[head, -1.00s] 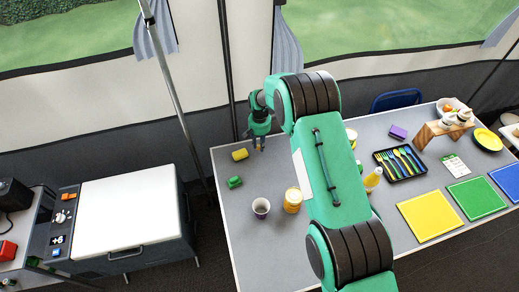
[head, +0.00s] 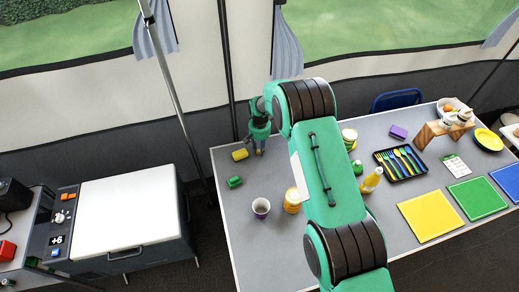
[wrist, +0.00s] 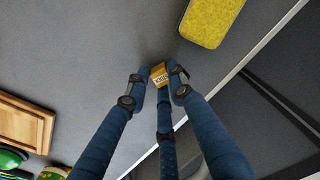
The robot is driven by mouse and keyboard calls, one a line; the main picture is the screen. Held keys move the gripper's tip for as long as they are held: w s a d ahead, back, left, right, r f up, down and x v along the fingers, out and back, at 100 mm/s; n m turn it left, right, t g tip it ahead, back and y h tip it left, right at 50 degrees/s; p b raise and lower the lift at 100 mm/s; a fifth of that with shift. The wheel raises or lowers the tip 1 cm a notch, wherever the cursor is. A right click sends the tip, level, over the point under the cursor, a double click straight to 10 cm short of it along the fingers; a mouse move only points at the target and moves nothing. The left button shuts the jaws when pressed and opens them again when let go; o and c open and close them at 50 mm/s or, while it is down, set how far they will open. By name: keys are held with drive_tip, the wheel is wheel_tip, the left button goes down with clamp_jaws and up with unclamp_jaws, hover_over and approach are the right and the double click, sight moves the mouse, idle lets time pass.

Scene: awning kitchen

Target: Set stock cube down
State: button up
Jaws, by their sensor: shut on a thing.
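The stock cube (wrist: 159,75) is a small golden-yellow block with dark print, seen in the wrist view. My gripper (wrist: 160,84) is shut on it, with its blue fingers around the cube. In the head view my gripper (head: 259,152) points down at the far left part of the grey table (head: 235,215), just right of a yellow sponge-like block. The cube is too small to make out clearly there. I cannot tell whether the cube touches the tabletop.
The yellow block (head: 240,155) also shows in the wrist view (wrist: 212,18), near the table edge.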

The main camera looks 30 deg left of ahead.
drive_tip(key=o, duration=0.7)
drive_tip(key=shift+f, duration=0.1)
drive_tip(key=shift+r+p, duration=0.65)
drive_tip(key=shift+r, duration=5.5)
